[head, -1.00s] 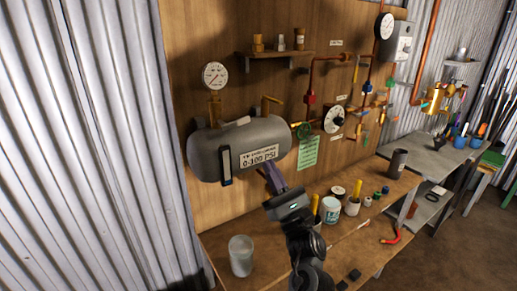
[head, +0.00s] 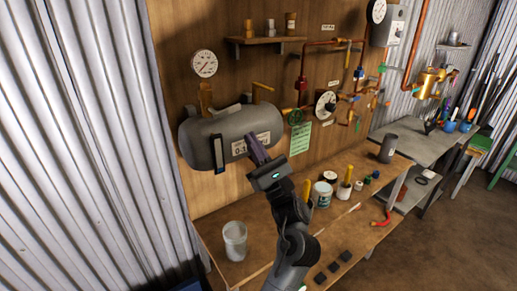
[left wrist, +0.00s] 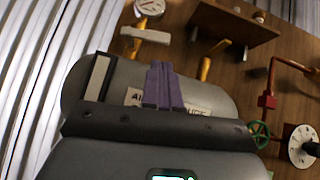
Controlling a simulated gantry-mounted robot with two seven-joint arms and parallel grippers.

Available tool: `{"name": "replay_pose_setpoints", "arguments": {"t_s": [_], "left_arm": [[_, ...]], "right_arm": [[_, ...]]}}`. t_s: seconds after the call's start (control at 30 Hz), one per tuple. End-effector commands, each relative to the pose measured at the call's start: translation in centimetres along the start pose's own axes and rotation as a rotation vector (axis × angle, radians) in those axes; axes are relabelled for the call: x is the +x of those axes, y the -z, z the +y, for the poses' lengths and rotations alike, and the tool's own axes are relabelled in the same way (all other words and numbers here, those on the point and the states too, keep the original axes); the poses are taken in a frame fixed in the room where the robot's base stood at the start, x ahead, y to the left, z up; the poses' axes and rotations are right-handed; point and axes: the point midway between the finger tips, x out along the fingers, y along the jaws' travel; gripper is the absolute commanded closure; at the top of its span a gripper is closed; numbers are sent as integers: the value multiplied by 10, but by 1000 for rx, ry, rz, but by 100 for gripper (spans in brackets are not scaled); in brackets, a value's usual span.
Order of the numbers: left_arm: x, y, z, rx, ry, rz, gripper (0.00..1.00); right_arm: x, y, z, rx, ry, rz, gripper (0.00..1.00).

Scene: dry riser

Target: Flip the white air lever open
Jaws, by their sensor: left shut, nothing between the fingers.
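The grey air tank (head: 233,128) hangs on the wooden panel, with a gauge and a label on it. A white lever (head: 229,108) lies along its top, beside a brass fitting. In the left wrist view, the white lever (left wrist: 145,34) shows beyond the fingers, up and to the left. My left gripper (head: 257,150) is shut and empty. Its purple fingers are in front of the tank's label, below and right of the lever, apart from it. In the left wrist view the fingers (left wrist: 161,85) cover part of the label. My right gripper is not in view.
A yellow-handled brass valve (head: 259,94) stands on the tank's right. A small shelf (head: 266,40) is above. Red pipes and a green handwheel (head: 296,117) are to the right. The bench (head: 215,222) below holds a grey cup (head: 235,240), cans and a dark cylinder (head: 388,148).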

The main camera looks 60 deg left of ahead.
Motion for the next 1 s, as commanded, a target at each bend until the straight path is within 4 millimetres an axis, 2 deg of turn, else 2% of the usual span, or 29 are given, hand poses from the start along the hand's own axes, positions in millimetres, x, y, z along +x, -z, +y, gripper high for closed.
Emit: {"name": "replay_pose_setpoints", "arguments": {"t_s": [0.03,0.2,0.4,1.0], "left_arm": [[12,-3,0,0,-2,-1,100],[35,-2,0,2,-2,-1,100],[51,-1,0,0,0,0,100],[55,2,2,-3,-10,1,100]], "right_arm": [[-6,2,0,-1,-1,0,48],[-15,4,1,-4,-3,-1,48],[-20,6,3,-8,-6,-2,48],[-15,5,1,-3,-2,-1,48]]}}
